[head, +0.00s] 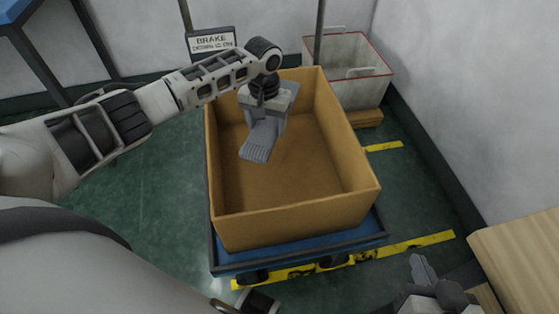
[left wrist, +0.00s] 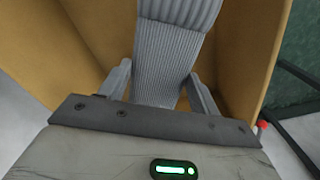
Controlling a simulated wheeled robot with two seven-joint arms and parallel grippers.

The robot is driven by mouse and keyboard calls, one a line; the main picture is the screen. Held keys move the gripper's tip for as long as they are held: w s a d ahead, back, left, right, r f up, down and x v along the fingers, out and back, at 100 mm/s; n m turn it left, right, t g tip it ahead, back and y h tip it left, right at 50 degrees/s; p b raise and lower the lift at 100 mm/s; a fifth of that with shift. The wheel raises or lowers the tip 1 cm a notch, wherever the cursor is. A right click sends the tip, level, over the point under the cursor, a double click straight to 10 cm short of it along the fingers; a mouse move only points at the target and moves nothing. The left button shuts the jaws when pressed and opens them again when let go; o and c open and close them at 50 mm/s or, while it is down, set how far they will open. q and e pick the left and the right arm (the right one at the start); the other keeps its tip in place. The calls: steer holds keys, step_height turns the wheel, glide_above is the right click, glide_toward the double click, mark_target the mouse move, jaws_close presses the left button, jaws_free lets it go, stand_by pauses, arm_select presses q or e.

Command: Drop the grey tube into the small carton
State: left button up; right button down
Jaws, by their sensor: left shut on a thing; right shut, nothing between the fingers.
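The grey tube (head: 257,141) is a ribbed, sock-like knitted piece. It hangs from my left gripper (head: 266,113), which is shut on it. In the head view it shows within the outline of the open brown carton (head: 300,217); its height above the carton floor is hard to tell. In the left wrist view the tube (left wrist: 165,65) runs between the two fingers, with the carton's walls (left wrist: 100,30) on both sides. My right gripper (head: 424,275) is shut and empty at the bottom right of the head view, away from the carton and partly cut off.
The carton stands on a blue trolley (head: 300,258) beside a sign (head: 211,41) reading "BRAKE". A white red-rimmed bin (head: 350,85) stands behind it at the right. A wooden surface (head: 525,255) is at the lower right, and a blue table (head: 14,10) at the upper left.

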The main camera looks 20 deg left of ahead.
steer(key=shift+s, duration=0.2)
arm_select(q)
steer(key=o, duration=1)
arm_select(e)
steer(key=shift+f, duration=0.1)
arm_select(q)
steer(key=shift+o, duration=0.2)
step_height(320, 180, up, 16)
steer(key=p, duration=0.3)
arm_select(e)
steer(key=shift+w+r, duration=0.15)
steer(key=shift+r, duration=0.6)
arm_select(q)
steer(key=shift+f, duration=0.1)
